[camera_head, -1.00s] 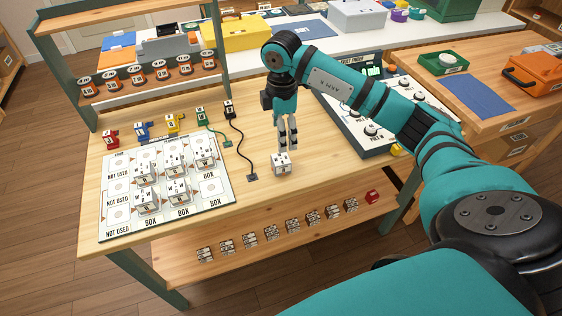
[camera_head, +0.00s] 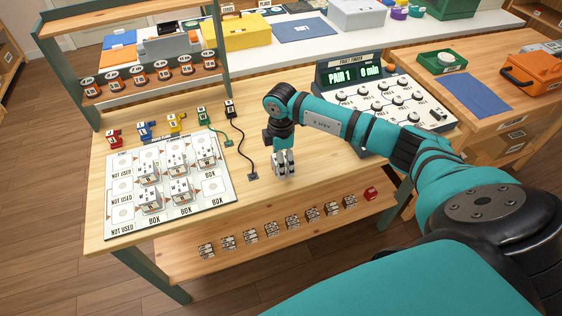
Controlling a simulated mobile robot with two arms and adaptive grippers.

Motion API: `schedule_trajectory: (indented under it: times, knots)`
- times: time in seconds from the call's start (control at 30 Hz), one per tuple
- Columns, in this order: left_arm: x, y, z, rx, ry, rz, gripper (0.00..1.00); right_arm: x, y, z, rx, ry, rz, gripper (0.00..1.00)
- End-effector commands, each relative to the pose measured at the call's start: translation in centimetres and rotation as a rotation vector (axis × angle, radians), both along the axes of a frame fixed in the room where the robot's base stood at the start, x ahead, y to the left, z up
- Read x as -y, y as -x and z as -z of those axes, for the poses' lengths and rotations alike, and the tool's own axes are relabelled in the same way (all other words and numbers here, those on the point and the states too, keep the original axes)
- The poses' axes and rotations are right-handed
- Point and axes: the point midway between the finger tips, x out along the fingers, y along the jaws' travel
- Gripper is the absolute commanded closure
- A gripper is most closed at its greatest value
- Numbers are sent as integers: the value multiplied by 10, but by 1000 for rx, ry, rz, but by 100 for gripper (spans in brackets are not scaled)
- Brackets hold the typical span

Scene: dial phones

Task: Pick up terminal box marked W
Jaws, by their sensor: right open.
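My right gripper (camera_head: 284,163) is open and points straight down at the table top. Its grey fingers are low, at the spot where a small white terminal box stood a second ago. That box is now mostly or wholly hidden behind the fingers, and its mark cannot be read here. Several similar white boxes with small dark letters, one of them this terminal box (camera_head: 150,200), stand upright on the printed board (camera_head: 124,224) at the left. My left gripper is out of view.
Coloured plugs and a black cable (camera_head: 240,140) lie left of my gripper. A fault finder panel (camera_head: 395,105) reading "PAIR 1" stands at the back right. Several boxes and a red block (camera_head: 370,193) sit on the lower shelf. The table between board and gripper is mostly clear.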

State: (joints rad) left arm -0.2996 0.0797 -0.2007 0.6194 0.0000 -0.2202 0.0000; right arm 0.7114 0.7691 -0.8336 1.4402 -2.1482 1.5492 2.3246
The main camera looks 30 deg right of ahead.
Motion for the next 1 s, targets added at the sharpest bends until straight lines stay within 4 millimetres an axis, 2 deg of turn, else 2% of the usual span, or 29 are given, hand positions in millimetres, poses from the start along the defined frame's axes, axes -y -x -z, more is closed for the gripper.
schedule_trajectory:
  times: [0.1,0.57,0.83,1.0]
  knots:
    - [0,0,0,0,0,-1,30,0,0,0,1,0,0,28]
    - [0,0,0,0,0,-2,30,0,0,-1,1,0,1,87]
    - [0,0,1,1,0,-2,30,0,-1,-2,2,0,1,87]
    - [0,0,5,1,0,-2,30,1,-2,-12,5,1,1,87]
